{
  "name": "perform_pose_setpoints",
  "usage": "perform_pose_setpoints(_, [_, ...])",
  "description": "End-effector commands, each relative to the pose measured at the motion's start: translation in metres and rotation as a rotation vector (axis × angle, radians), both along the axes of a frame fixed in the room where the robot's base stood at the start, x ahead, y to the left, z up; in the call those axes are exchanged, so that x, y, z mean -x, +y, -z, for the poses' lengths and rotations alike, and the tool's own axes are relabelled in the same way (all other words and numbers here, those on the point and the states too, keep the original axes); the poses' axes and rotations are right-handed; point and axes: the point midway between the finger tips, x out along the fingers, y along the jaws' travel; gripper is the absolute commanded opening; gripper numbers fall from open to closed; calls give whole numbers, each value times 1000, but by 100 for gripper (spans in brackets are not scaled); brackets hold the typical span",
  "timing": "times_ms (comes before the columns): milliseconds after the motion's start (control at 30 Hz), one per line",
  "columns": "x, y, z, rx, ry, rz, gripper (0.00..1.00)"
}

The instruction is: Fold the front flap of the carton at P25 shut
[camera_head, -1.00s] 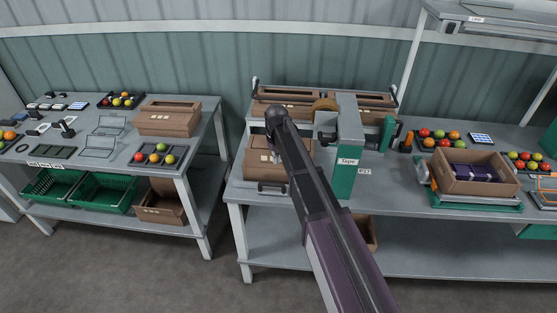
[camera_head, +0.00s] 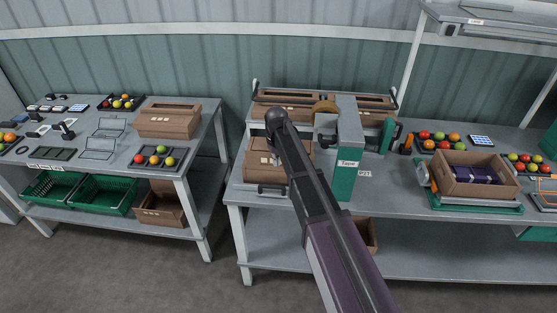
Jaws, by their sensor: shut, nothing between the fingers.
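A brown carton (camera_head: 254,167) stands on the middle bench, left of the tape machine, with a black handle-like bar (camera_head: 271,188) at its front. My arm crosses in front and hides its right part, so I cannot tell how its front flap stands. No P25 label is readable; a small label (camera_head: 364,174) right of the tape machine seems to read P27. My arm's end is over the carton's back part. My gripper (camera_head: 271,146) shows only as a small dark piece below it, shut and empty, mostly hidden. I cannot tell whether it touches the carton.
The green and grey tape machine (camera_head: 344,180) stands close right of my arm. More cartons (camera_head: 274,111) sit behind on a raised rack. An open carton (camera_head: 459,188) with dark purple contents stands right. The left bench holds another carton (camera_head: 168,124) and a tomato tray (camera_head: 140,160).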

Motion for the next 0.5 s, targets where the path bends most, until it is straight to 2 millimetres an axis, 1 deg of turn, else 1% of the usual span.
perform_pose_setpoints(367, [0,0,0,0,0,0,0])
perform_pose_setpoints(500, [-4,0,0,0,0,0,0])
